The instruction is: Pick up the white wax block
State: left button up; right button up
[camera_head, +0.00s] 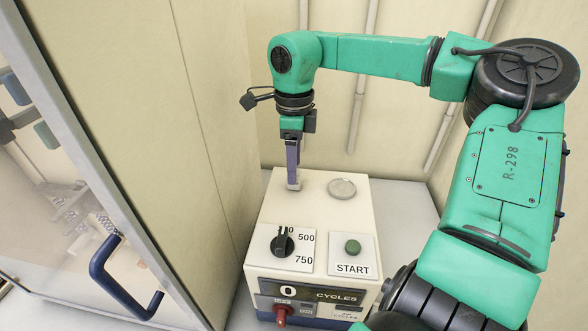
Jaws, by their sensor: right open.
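My right gripper (293,184) points straight down over the cream top of the test machine (310,215), left of a round clear disc. A small whitish piece, possibly the white wax block (294,186), shows at the fingertips. It is too small to tell whether it lies between the fingers or is part of them. The gripper is open, though its fingers look edge-on from here. My left gripper is not in view.
The round disc (342,188) lies on the machine top. In front are a black dial (283,243), a green START button (352,247) and a red switch (281,315). A glass-panelled door with a blue handle (120,280) stands at left. Walls stand close behind.

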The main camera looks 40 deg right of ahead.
jog(key=shift+f, duration=0.55)
jog(key=shift+s+a+f, duration=0.1)
jog(key=shift+a+f, duration=0.05)
jog(key=shift+f, duration=0.1)
jog(key=shift+s, duration=0.1)
jog(key=shift+c, duration=0.3)
grip_shut()
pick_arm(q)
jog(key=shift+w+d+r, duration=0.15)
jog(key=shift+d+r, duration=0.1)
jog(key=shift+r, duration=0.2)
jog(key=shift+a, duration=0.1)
